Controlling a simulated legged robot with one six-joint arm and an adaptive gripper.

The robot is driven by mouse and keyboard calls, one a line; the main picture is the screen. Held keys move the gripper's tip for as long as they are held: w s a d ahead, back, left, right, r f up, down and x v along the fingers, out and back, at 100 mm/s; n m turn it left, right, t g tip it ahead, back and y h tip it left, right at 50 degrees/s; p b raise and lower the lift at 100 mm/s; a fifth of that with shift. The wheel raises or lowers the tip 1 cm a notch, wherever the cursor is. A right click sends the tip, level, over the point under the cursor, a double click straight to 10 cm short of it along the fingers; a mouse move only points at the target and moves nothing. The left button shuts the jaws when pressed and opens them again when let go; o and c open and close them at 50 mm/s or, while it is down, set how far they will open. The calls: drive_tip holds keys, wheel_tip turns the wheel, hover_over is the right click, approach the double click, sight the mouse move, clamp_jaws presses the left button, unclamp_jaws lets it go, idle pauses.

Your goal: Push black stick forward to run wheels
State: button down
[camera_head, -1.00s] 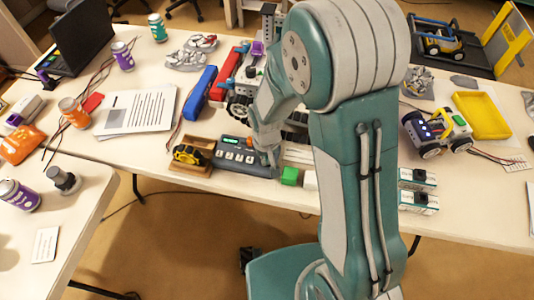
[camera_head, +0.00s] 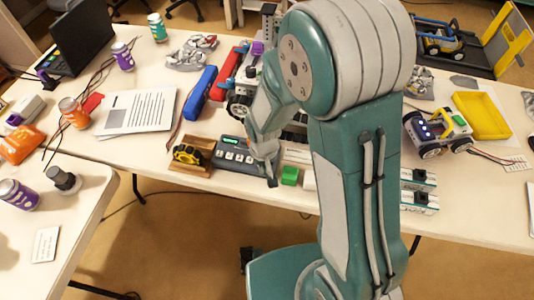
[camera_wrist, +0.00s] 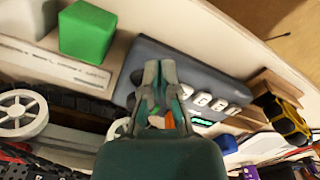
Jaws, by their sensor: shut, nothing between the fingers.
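A dark grey control box (camera_head: 233,155) with a green display and a row of light buttons lies near the table's front edge. It also shows in the wrist view (camera_wrist: 207,80). My gripper (camera_head: 271,179) is at the box's right end, between it and a green block. In the wrist view my gripper's closed fingers (camera_wrist: 160,68) overlap the box beside the buttons, with nothing seen held. I cannot make out the black stick; my fingers may hide it. A wheeled machine (camera_head: 240,106) stands behind the box, partly hidden by my arm.
The green block (camera_head: 290,176) sits close to the right of my gripper; it shows in the wrist view (camera_wrist: 87,30). A wooden tray (camera_head: 176,165) holding a yellow-black tape measure (camera_head: 188,153) is left of the box. A blue case (camera_head: 200,93) lies behind.

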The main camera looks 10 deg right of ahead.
drive_tip(key=shift+s+a, duration=0.15)
drive_tip(key=shift+s, duration=0.2)
wheel_tip(320, 180, up, 7)
idle(0.8)
idle(0.4)
drive_tip(key=s+d+r+m+t, duration=0.1)
drive_tip(key=s+d+r, duration=0.4)
drive_tip(key=r, duration=0.5)
drive_tip(key=s+d+r+m+t, duration=0.1)
drive_tip(key=s+d+r+t, duration=0.3)
drive_tip(key=r, duration=0.7)
drive_tip(key=shift+s+d+r+t, duration=0.2)
drive_tip(key=shift+s+d+t, duration=0.1)
drive_tip(key=shift+s+d, duration=0.85)
drive_tip(key=shift+w+d, duration=0.1)
drive_tip(key=shift+w, duration=0.05)
